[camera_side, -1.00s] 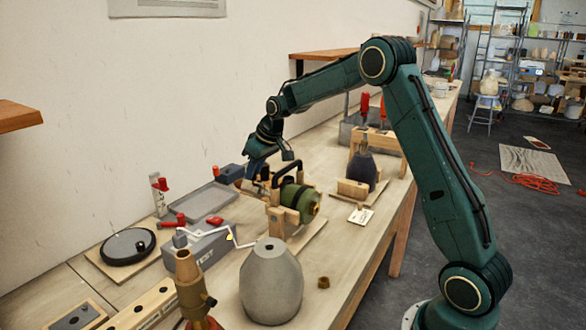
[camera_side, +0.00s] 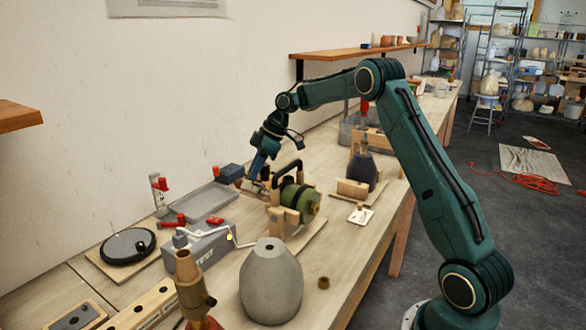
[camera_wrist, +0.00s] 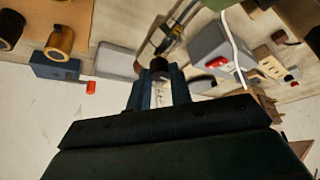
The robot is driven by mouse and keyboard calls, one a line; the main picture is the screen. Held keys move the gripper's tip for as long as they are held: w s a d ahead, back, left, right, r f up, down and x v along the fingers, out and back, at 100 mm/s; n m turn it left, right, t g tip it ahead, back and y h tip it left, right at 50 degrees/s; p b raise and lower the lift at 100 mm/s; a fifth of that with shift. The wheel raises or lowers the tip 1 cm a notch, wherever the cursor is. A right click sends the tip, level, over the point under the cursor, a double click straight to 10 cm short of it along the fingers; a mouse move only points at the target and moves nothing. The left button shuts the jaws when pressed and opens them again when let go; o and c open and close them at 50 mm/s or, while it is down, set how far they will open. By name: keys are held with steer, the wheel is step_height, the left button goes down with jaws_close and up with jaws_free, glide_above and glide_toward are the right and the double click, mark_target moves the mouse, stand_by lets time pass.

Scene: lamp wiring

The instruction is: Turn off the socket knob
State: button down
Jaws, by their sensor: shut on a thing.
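A brass-coloured, socket-like fitting (camera_side: 189,282) stands upright at the front left in the side view, with a short stub on its right side that may be its knob. My gripper (camera_side: 254,178) is well behind it, pointing down beside the green cylinder on its wooden stand. In the wrist view, the two blue fingers of my gripper (camera_wrist: 159,84) are closed on a small dark piece (camera_wrist: 160,66). I cannot tell exactly what this piece is. In the side view, the fingertips are small and partly merge with brown parts near them.
The green cylinder (camera_side: 300,197) with a black handle and a grey vase (camera_side: 271,282) stand close by.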

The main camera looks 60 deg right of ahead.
steer(key=shift+d, duration=0.1)
stand_by(0.3)
steer(key=c, duration=1.3)
jaws_free()
steer(key=shift+o, duration=0.2)
steer(key=shift+r, duration=0.15)
steer(key=v, duration=1.3)
steer(key=shift+s+r, duration=0.15)
steer(key=shift+d, duration=0.1)
